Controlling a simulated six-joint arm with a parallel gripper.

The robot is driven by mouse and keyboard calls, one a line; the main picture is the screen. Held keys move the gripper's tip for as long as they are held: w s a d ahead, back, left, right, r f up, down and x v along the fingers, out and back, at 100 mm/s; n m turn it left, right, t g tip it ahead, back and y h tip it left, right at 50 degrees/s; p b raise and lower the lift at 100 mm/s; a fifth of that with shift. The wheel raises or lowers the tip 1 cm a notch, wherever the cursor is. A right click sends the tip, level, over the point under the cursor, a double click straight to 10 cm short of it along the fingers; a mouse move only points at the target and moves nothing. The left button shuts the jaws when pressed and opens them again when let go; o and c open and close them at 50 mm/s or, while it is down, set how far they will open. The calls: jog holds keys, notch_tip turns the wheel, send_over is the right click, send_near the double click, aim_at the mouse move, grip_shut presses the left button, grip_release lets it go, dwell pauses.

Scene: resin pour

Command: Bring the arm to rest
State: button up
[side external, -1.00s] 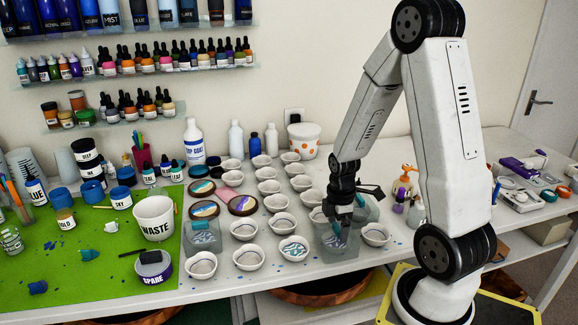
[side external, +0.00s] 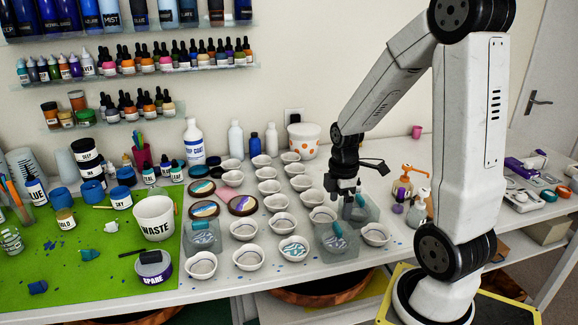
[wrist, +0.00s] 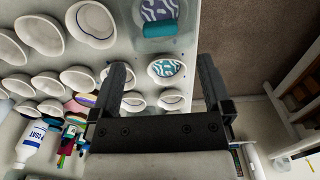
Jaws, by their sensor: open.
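My gripper (side external: 346,192) hangs above the right side of the white table, fingers downward. It is open, with nothing visible between the fingers. In the wrist view its two dark fingers (wrist: 162,88) stand wide apart. Below it in the side view is a clear square holder (side external: 336,248) with a teal piece (side external: 338,230) on it. Another clear holder (side external: 372,212) is close behind the gripper, which partly covers it. In the wrist view a teal piece (wrist: 160,29) lies over a blue-and-white patterned fill.
Rows of white cups (side external: 249,257) stand left of the gripper. A spray bottle (side external: 403,185) and other bottles stand to its right. The green mat (side external: 90,270) holds a WASTE cup (side external: 154,216) and paint pots. Open air surrounds the raised arm.

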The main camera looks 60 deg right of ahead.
jog(key=shift+r, duration=0.4)
jog(key=w+a+f+m+t, duration=0.1)
jog(key=a+m, duration=0.3)
jog(key=a, duration=0.4)
jog(key=w+a+m+t, duration=0.1)
jog(key=w+a+m, duration=0.1)
jog(key=a+m, duration=0.3)
jog(key=a, duration=0.4)
jog(key=shift+w+a+f+t, duration=0.25)
jog(key=shift+w+f+t, duration=0.05)
jog(key=shift+f, duration=0.05)
